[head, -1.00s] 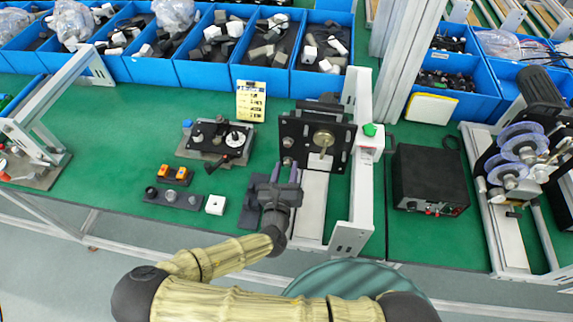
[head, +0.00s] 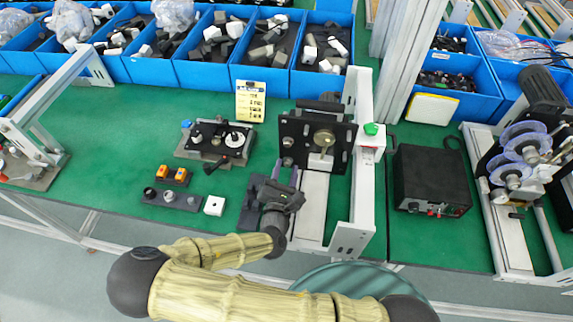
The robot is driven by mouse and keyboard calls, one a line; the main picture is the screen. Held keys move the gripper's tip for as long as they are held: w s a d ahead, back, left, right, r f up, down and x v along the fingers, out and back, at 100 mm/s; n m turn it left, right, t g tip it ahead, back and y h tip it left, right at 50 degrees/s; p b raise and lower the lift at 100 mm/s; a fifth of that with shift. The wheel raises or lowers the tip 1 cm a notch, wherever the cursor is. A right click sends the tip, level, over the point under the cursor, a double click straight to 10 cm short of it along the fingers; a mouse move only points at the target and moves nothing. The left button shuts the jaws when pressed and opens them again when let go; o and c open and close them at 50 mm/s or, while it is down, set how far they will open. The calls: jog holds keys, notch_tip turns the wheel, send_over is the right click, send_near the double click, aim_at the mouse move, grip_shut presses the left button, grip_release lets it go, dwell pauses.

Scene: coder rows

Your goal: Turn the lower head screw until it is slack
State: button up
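The coder head is a black plate (head: 336,133) with a round brass-coloured part, on a white stand. Two small dark screw knobs show at its left side, an upper one (head: 287,142) and the lower head screw (head: 288,161). My gripper (head: 286,171) is just below and in front of the lower screw, its body tilted in the picture. How tight the screw is does not show.
A black box (head: 430,180) stands right of the stand's white upright (head: 362,165). A small fixture (head: 214,140), a dark button strip (head: 172,198) and a white cube (head: 214,206) lie to the left. Blue bins (head: 205,72) line the back.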

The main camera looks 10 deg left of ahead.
grip_shut()
jog(key=n, duration=0.4)
jog(key=shift+s, duration=0.1)
jog(key=shift+c, duration=0.2)
grip_release()
jog(key=shift+o, duration=0.2)
jog(key=shift+w, duration=0.2)
jog(key=shift+s, duration=0.1)
